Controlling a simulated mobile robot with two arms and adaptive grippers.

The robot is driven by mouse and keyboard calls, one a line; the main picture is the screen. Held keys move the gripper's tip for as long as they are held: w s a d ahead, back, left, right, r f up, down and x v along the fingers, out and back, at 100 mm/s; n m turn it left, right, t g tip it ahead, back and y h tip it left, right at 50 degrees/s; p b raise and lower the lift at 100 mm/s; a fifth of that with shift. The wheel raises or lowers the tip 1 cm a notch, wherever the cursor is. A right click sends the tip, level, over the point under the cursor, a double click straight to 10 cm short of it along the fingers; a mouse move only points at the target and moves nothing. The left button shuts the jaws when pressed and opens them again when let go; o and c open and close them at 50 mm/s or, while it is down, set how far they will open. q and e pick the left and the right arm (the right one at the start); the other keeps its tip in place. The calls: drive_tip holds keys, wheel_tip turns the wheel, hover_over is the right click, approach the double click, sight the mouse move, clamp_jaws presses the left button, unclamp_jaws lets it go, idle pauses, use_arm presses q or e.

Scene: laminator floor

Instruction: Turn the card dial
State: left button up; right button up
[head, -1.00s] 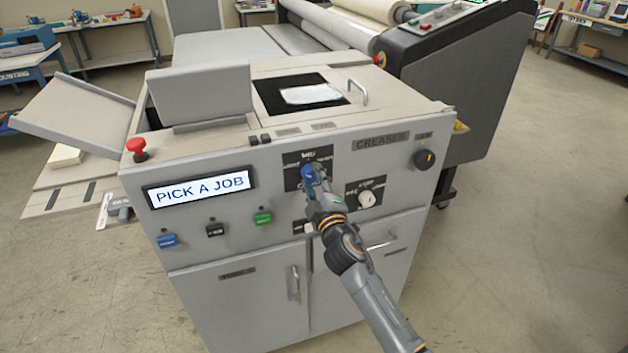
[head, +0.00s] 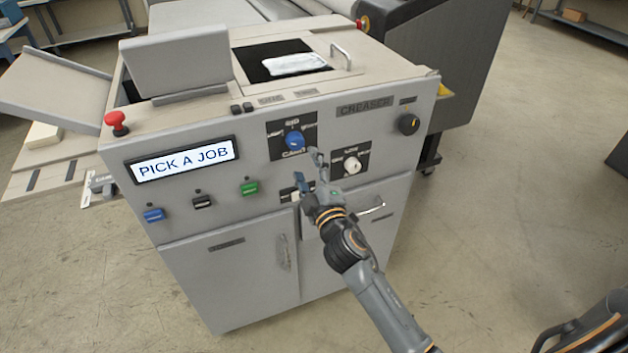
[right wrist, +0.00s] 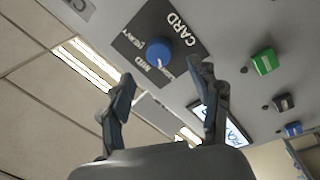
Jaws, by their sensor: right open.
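The card dial (head: 294,141) is a blue round knob on a black plate on the front panel of the grey creaser. It also shows in the right wrist view (right wrist: 158,50), with CARD printed on its plate. A pale mark on the knob points roughly toward MID; I cannot read its exact setting. My right gripper (head: 309,168) is open and empty, below the knob and apart from it. Its two spread fingers (right wrist: 162,78) show in the right wrist view; one covers part of the plate's lettering. My left gripper is not in view.
A white knob (head: 351,164) is to the right of the gripper, and a black knob (head: 409,124) is farther right. The screen (head: 184,160) reads PICK A JOB. Blue, black and green buttons (head: 249,188) sit below it. A red stop button (head: 117,121) is at the left corner.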

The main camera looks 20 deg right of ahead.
drive_tip(key=s, duration=0.5)
drive_tip(key=shift+f, duration=0.25)
